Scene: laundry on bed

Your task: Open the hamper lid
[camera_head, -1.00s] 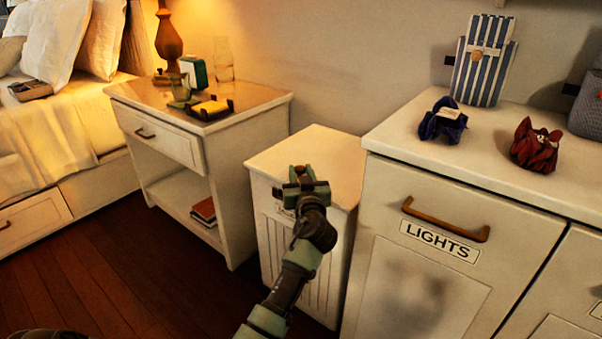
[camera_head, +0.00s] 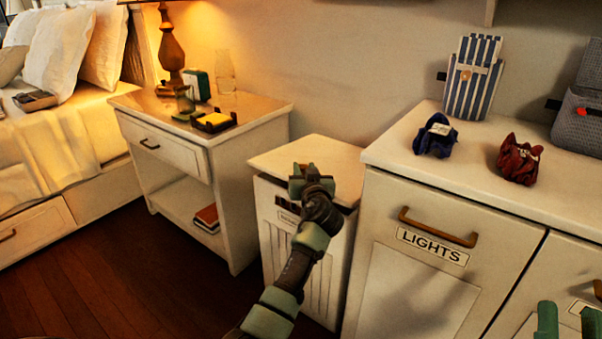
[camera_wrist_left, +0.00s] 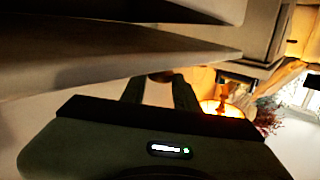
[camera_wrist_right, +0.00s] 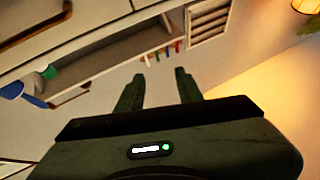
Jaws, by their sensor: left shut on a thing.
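The white hamper (camera_head: 276,240) stands between the nightstand and the dresser, with slatted front panels and a small label. Its lid (camera_head: 332,157) is slightly raised, with a dark gap along the front and right edge. My left gripper (camera_head: 309,174) is shut on the lid's front edge; its fingers (camera_wrist_left: 158,88) also show in the left wrist view, close to a pale slab. The arm hides part of the hamper's front. My right gripper (camera_head: 568,320) is at the bottom right of the head view, away from the hamper. Its fingers (camera_wrist_right: 160,85) are apart and empty.
The white dresser (camera_head: 400,285) with a LIGHTS label stands close to the hamper's right. The nightstand (camera_head: 235,200) is at its left, with a narrow gap. A navy cloth (camera_head: 436,137) and a red cloth (camera_head: 520,160) lie on the dresser. The wall is behind.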

